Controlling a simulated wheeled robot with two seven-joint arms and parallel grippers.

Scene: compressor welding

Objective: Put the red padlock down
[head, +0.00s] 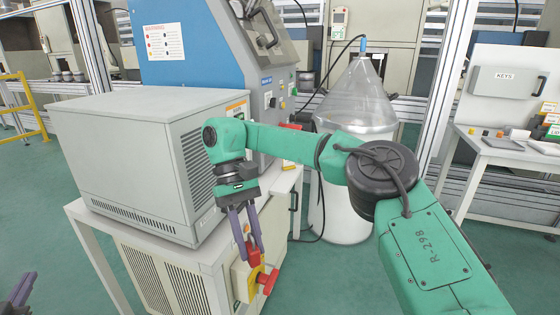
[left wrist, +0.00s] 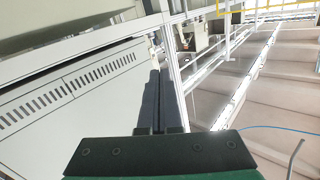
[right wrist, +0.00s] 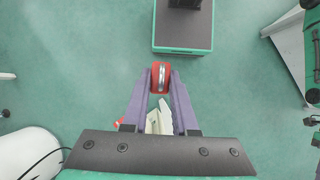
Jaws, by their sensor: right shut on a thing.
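The red padlock (right wrist: 160,76) is gripped between the two fingertips of my right gripper (right wrist: 160,84) in the right wrist view; its shackle shows as a silvery band. In the head view my right gripper (head: 246,240) points down, with the padlock (head: 252,251) at its tips, in front of the yellow-and-red switch (head: 262,282) on the cabinet side. I cannot tell whether the padlock touches the switch. My left gripper (left wrist: 158,78) is shut and empty beside a grey vented panel. Only its tips show at the lower left of the head view (head: 22,290).
A white table (head: 85,222) carries a large grey vented unit (head: 125,160) at left. A white drum with a clear cone (head: 350,185) stands behind my right arm. A side bench (head: 515,150) with a KEYS box (head: 507,82) stands at far right. Green floor is open between.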

